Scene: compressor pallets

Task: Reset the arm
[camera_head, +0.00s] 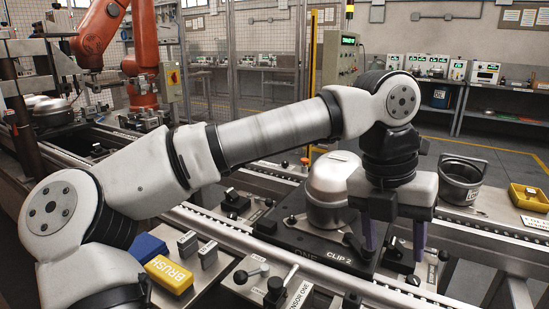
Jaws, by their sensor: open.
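My arm (270,135) reaches from the lower left, rises to the right and bends down at the wrist. A metal compressor (328,190) stands on this pallet, just left of and partly behind the gripper. Whether the gripper touches the compressor or the pallet, I cannot tell.
A yellow brush block (169,275) and a blue block (149,247) lie at the lower left. A dark bucket (460,182) and a yellow bin (529,198) stand on the right. An orange robot arm (100,30) stands behind, near another compressor (52,111). Conveyor rails run past the pallet.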

